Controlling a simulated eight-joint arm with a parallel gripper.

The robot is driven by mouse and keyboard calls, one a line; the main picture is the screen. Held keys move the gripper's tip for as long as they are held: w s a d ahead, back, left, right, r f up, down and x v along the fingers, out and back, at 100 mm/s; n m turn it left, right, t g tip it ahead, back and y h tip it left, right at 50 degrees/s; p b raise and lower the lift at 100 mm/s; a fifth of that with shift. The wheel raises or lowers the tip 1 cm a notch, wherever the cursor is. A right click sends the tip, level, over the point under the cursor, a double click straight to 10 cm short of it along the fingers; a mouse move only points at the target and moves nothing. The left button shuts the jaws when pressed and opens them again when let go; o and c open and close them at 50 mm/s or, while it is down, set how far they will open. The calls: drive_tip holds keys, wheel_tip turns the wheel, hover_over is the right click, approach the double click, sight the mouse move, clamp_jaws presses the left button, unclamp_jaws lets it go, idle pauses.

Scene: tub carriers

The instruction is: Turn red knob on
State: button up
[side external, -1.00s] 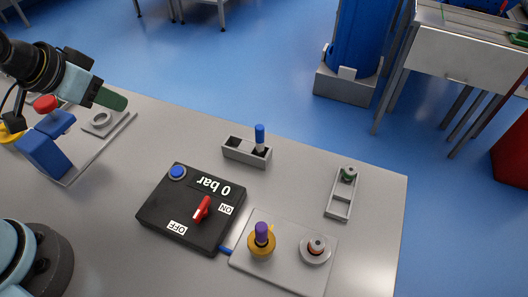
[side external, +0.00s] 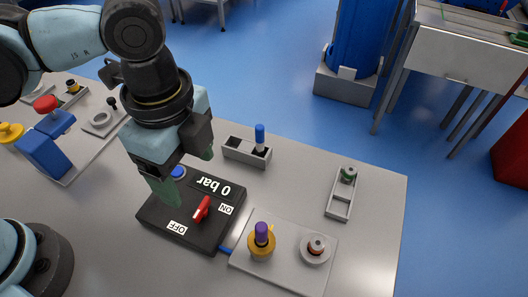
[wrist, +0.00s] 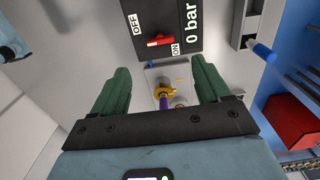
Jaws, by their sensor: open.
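The red knob (side external: 201,209) sits on a black box (side external: 160,209) marked ON and OFF, with a display reading "0 bar". It also shows in the wrist view (wrist: 160,40), close to the ON label and farther from OFF. My gripper (side external: 186,172) is above the box's back left part, its green fingers apart and pointing down. In the wrist view the fingers (wrist: 158,75) have nothing between them in their grip; the knob lies beyond them, near the top edge. The gripper does not touch the knob. A blue button (side external: 179,171) on the box is partly behind my gripper.
Right of the box, a grey plate (side external: 290,278) bears a yellow part with a purple top (side external: 261,237) and a ringed part (side external: 316,247). A grey holder with a blue pen-like piece (side external: 260,137) stands behind.

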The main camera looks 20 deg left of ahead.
sight(201, 207)
drive_tip(key=shift+f, duration=5.2)
drive_tip(key=c, duration=1)
drive_tip(key=shift+c, duration=0.2)
